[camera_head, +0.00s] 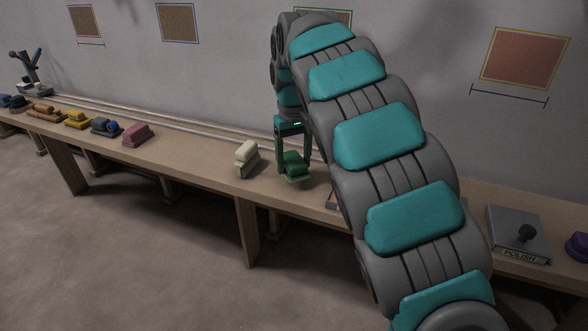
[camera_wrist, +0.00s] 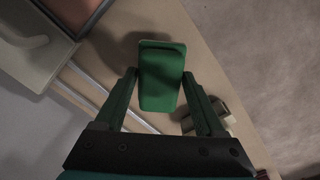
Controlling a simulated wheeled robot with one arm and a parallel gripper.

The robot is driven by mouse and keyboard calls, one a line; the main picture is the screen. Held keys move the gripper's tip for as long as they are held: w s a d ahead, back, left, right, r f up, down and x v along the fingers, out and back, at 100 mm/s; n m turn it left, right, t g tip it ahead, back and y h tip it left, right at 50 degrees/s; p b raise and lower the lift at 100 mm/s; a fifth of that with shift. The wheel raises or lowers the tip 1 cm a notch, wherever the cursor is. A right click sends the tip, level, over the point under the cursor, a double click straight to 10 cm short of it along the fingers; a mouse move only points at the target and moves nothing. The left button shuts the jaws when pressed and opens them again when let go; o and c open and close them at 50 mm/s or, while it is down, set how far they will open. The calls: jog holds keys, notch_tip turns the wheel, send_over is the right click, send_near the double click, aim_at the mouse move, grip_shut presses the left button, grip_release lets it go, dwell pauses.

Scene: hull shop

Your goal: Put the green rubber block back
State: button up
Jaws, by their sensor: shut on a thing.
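The green rubber block (camera_head: 294,162) is at the bench, right of the cream block. My gripper (camera_head: 291,142) reaches down over it with its jaws shut on it. In the wrist view the green block (camera_wrist: 161,78) sits between the two fingers of my gripper (camera_wrist: 163,82).
The cream block (camera_head: 246,153) stands close on the left; it also shows in the wrist view (camera_wrist: 213,110). A grey POLISH box (camera_head: 517,232) and purple block (camera_head: 578,245) are right.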

aim_at(294, 159)
jog(key=shift+f, duration=1.45)
jog(key=o, duration=1.2)
jog(key=shift+f, duration=0.1)
jog(key=shift+o, duration=0.2)
notch_tip(294, 159, up, 12)
jog(key=shift+r+p, duration=0.15)
jog(key=shift+p, duration=0.45)
jog(key=shift+d, duration=0.1)
